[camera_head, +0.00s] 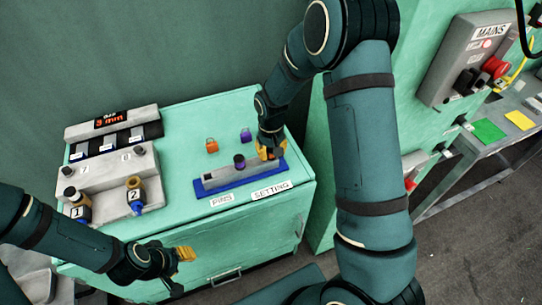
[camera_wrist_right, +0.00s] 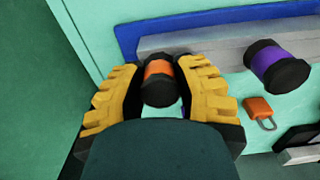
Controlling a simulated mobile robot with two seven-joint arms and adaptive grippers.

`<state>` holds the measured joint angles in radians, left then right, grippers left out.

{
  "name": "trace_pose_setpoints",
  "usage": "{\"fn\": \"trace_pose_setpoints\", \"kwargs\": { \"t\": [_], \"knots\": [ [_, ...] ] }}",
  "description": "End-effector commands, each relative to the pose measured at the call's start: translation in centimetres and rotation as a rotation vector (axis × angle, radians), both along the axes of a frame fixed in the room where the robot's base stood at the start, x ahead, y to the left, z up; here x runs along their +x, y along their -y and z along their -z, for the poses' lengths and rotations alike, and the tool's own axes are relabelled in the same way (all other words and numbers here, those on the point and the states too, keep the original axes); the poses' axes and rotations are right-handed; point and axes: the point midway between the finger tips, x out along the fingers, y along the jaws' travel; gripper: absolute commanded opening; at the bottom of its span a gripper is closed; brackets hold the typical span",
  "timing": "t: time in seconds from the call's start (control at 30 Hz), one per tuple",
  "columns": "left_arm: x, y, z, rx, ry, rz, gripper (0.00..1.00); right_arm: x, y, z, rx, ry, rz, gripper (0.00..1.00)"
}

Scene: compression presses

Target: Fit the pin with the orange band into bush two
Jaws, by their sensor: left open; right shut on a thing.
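The pin with the orange band (camera_wrist_right: 159,70), with black ends, is between the yellow fingers of my right gripper (camera_wrist_right: 160,88) in the right wrist view. In the head view my right gripper (camera_head: 270,152) is at the right end of the grey pin rack (camera_head: 222,176) and mostly hides this pin. I cannot tell whether the pin's lower end is in the rack. Bush two (camera_head: 134,183) is the brass-coloured one by the label 2, on the grey fixture (camera_head: 110,173) at the left. My left gripper (camera_head: 184,253) is open and empty in front of the cabinet.
A pin with a purple band (camera_wrist_right: 272,62) stands in the rack. An orange padlock (camera_head: 211,146) and a purple padlock (camera_head: 246,135) lie behind the rack. Bush one (camera_head: 75,203) is at the fixture's left front. Green tabletop (camera_head: 178,190) lies clear between fixture and rack.

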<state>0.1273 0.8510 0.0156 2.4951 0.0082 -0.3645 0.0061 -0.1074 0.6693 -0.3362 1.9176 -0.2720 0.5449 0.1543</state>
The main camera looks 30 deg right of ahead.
Motion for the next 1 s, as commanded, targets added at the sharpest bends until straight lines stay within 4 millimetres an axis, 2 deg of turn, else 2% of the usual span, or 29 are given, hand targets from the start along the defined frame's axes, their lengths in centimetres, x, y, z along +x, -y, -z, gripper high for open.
{"fn": "trace_pose_setpoints", "kwargs": {
  "t": [1.0],
  "knots": [
    [0.0,0.0,-1.7,0.0,0.0,0.0,0.41,0.1,0.0,-2.5,0.0,0.002,0.0,0.0]
  ]
}}
